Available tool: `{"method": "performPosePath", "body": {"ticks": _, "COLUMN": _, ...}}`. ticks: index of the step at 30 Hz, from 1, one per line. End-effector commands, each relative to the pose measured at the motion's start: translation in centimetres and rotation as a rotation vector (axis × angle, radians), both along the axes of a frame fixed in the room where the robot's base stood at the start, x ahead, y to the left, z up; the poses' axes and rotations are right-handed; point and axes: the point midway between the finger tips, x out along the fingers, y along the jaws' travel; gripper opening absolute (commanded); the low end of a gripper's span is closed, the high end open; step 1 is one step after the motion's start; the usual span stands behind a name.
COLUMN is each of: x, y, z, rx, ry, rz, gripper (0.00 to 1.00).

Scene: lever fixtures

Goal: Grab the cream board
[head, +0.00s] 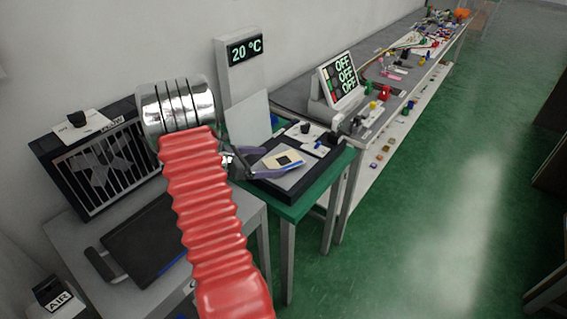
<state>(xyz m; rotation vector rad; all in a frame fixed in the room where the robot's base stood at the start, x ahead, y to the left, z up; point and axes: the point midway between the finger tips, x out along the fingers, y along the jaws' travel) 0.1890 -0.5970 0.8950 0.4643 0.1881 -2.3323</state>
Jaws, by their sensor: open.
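One finger shows on the far side and the other on the near side of the board's left end. I cannot tell whether either finger touches the board. My red ribbed arm and silver wrist rings hide part of the area left of the gripper.
A tall panel reading 20 °C (243,55) stands behind the gripper. A black fan box (100,160) is at left. Green floor (420,220) is open at right.

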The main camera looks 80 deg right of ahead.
Motion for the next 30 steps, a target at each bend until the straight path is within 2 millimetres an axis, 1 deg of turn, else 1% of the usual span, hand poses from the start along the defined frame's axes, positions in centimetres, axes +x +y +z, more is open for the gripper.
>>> {"method": "performPosePath", "body": {"ticks": 4, "x": -0.2, "y": -0.1, "z": -0.1, "rx": 0.000, "ry": 0.000, "rz": -0.001, "gripper": 0.92}}
{"method": "performPosePath", "body": {"ticks": 7, "x": -0.7, "y": -0.6, "z": -0.3, "rx": 0.000, "ry": 0.001, "rz": -0.002, "gripper": 0.92}}
{"method": "performPosePath", "body": {"ticks": 15, "x": -3.0, "y": -2.7, "z": -1.8, "rx": 0.001, "ry": 0.001, "rz": -0.004, "gripper": 0.92}}
{"method": "performPosePath", "body": {"ticks": 18, "x": -3.5, "y": -3.2, "z": -2.0, "rx": 0.001, "ry": 0.002, "rz": -0.001, "gripper": 0.92}}
{"method": "performPosePath", "body": {"ticks": 30, "x": -3.6, "y": -3.3, "z": -2.1, "rx": 0.001, "ry": 0.001, "rz": -0.002, "gripper": 0.92}}
